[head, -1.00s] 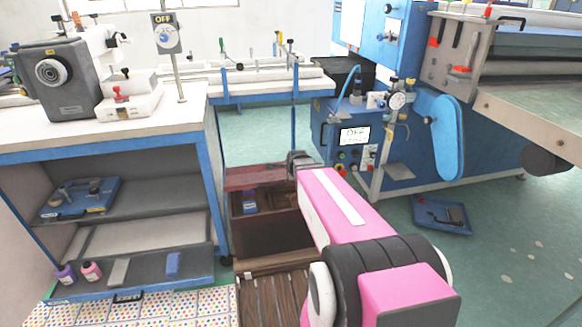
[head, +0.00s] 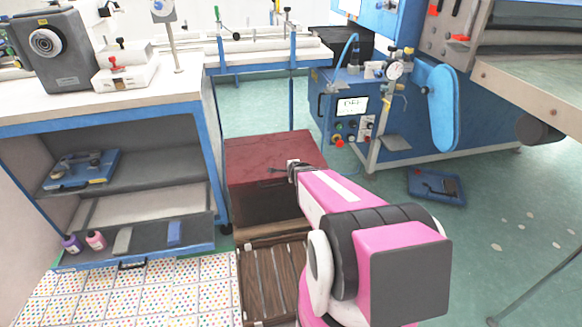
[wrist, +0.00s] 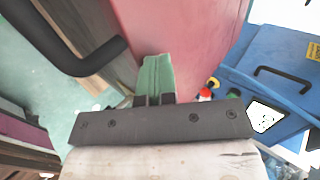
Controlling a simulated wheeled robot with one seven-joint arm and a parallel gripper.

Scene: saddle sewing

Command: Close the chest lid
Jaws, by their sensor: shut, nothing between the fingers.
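The chest (head: 262,205) stands on the floor beside the workbench, its dark brown front facing me. Its red lid (head: 268,153) lies down across the top and hides the inside. I cannot tell whether a thin gap is left at the front edge. In the wrist view the red lid (wrist: 190,35) fills the upper middle. My gripper (wrist: 156,75), with green fingers, is shut and empty, and its tips overlap the red lid there. Whether they touch it is unclear. In the head view my gripper (head: 291,168) is at the lid's front right, its fingers barely visible.
A slatted wooden crate (head: 268,290) is in front of the chest. A workbench (head: 110,205) with shelves stands close on the left. A blue machine (head: 345,115) is behind on the right, with a blue tray (head: 437,188) on the floor. A black handle (wrist: 75,55) shows in the wrist view.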

